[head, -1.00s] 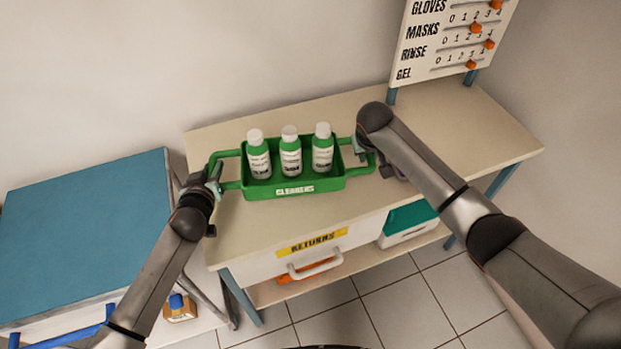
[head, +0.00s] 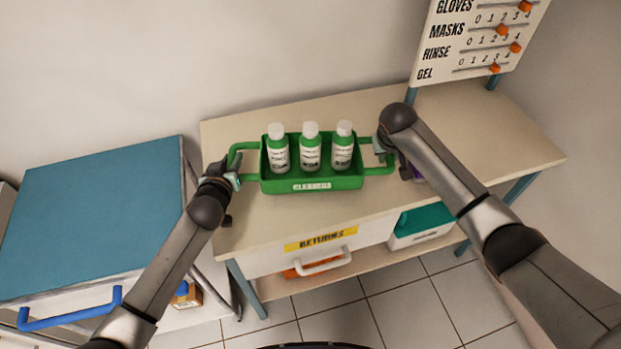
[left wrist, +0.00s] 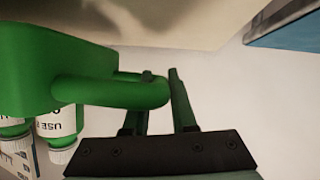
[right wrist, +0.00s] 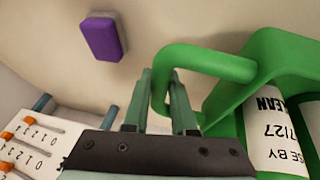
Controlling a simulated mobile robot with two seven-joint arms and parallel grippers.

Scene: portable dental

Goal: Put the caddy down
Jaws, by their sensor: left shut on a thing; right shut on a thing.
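The green caddy (head: 312,184) with a label on its front holds three white-and-green bottles (head: 311,150) standing upright. It is over the tan table (head: 250,225); I cannot tell whether its base touches the top. My left gripper (head: 229,178) is shut on the caddy's left handle, which also shows in the left wrist view (left wrist: 110,90). My right gripper (head: 384,150) is shut on the right handle, seen in the right wrist view (right wrist: 205,60). My right arm hides part of the table behind it.
A purple block (right wrist: 101,38) lies on the table near my right gripper. A board with orange sliders (head: 478,45) stands at the back right. A drawer labelled RETURNS (head: 320,245) is below the tabletop. A blue-topped cabinet (head: 90,220) stands at the left.

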